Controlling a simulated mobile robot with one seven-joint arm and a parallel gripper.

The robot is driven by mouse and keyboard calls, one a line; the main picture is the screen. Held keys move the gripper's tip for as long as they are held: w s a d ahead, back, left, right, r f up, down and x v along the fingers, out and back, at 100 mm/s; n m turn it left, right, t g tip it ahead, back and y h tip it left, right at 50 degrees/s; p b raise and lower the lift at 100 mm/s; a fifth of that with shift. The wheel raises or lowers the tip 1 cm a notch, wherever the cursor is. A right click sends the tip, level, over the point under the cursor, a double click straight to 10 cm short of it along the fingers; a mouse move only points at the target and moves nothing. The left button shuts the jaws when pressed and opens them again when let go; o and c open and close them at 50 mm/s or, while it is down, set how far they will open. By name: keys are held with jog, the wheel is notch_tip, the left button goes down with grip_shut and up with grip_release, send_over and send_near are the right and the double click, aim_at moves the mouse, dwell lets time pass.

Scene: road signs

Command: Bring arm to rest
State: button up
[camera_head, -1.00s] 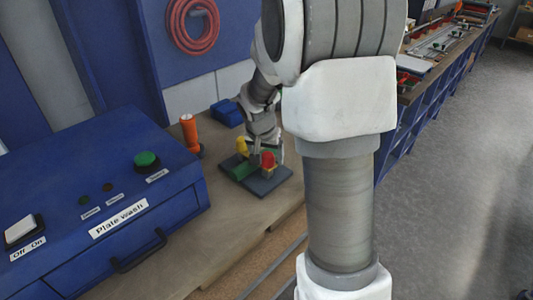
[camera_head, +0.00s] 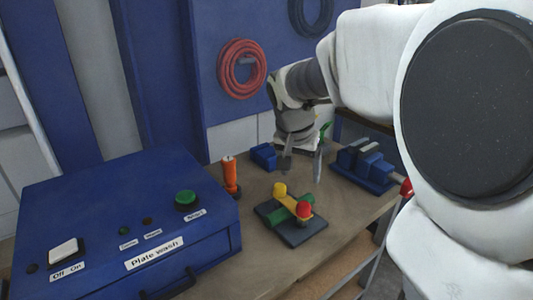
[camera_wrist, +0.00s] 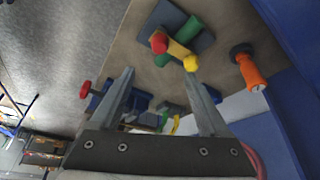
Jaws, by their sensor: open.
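My gripper (camera_head: 301,166) hangs above the workbench behind the colored block assembly, with its fingers spread and nothing between them. In the wrist view my gripper (camera_wrist: 160,95) shows two separated fingers. The assembly has a yellow bar (camera_head: 288,199) with a yellow end and a red end, crossing a green piece (camera_head: 281,216) on a dark grey base plate (camera_head: 305,234). The assembly also shows in the wrist view, with the grey plate (camera_wrist: 167,17) beyond the fingertips. My gripper is apart from it.
A blue plate wash box (camera_head: 100,215) with buttons stands at the left. An orange-handled tool (camera_head: 230,176) stands upright beside it. A blue vise (camera_head: 365,166) with a red knob sits at the bench's right. A small blue block (camera_head: 264,156) lies near the wall.

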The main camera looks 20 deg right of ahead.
jog(key=shift+s+a+r, duration=0.1)
jog(key=shift+r, duration=0.1)
jog(key=s+a+n+t+y, duration=0.1)
jog(key=s+a+n, duration=0.3)
jog(key=s, duration=0.5)
jog(key=s+a+n+t+y, duration=0.1)
jog(key=s+a+n, duration=0.3)
jog(key=s, duration=0.6)
jog(key=shift+s+a+y, duration=0.2)
jog(key=shift+a+y, duration=0.2)
jog(key=shift+a, duration=0.3)
jog(key=shift+f, duration=0.1)
